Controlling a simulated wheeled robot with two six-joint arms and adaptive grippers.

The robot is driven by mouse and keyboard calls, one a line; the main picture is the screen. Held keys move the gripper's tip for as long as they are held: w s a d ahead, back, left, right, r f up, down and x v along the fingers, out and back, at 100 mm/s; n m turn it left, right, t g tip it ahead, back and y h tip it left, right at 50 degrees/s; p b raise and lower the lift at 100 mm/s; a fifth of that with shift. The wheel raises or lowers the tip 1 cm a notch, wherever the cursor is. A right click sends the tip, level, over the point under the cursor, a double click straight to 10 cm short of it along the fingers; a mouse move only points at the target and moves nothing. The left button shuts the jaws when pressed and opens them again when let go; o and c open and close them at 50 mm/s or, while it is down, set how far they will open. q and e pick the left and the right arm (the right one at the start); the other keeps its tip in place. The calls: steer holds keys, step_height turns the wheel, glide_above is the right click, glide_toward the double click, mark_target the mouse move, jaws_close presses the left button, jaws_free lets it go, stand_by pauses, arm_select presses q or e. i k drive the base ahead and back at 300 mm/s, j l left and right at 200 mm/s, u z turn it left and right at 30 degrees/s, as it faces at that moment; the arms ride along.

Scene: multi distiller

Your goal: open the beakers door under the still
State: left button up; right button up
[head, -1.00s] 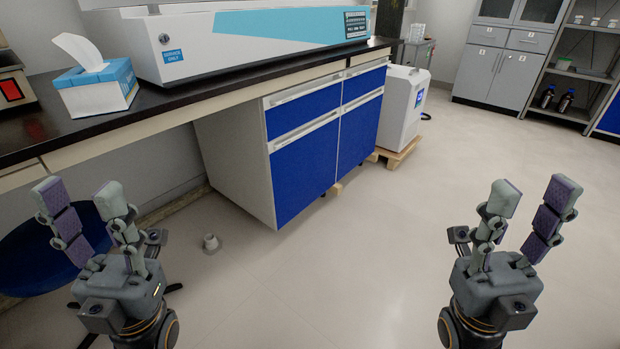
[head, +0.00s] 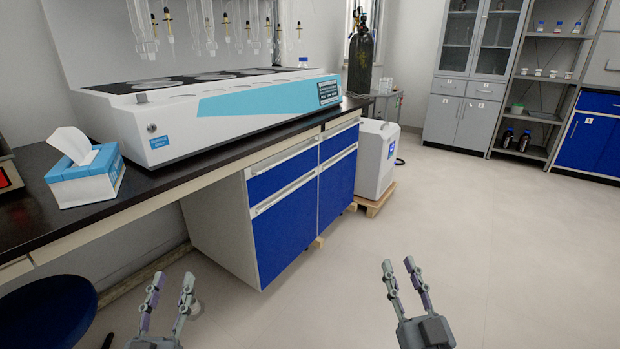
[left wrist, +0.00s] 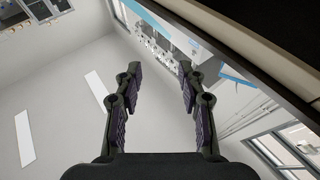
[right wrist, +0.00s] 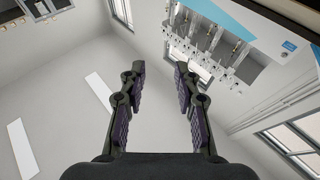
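The still (head: 215,110), a long white unit with a light-blue panel, stands on the dark bench. Under it is a cabinet with blue fronts: two drawers on top and two doors below. The left lower door (head: 285,235) and the right lower door (head: 337,190) are shut, each with a pale handle along its top. I cannot read which door is for beakers. My left gripper (head: 171,282) is open and empty, in front of the cabinet at lower left. My right gripper (head: 400,268) is open and empty over the floor, right of the cabinet. Both wrist views show spread, empty fingers.
A tissue box (head: 87,180) sits on the bench (head: 150,187). A dark blue round stool seat (head: 45,315) is at lower left. A white machine (head: 375,160) on a wooden pallet stands beyond the cabinet. The floor to the right is clear.

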mark_target(282, 226)
steer(key=i+l+u, duration=0.8)
steer(key=i+l, duration=0.25)
steer(key=l, duration=0.15)
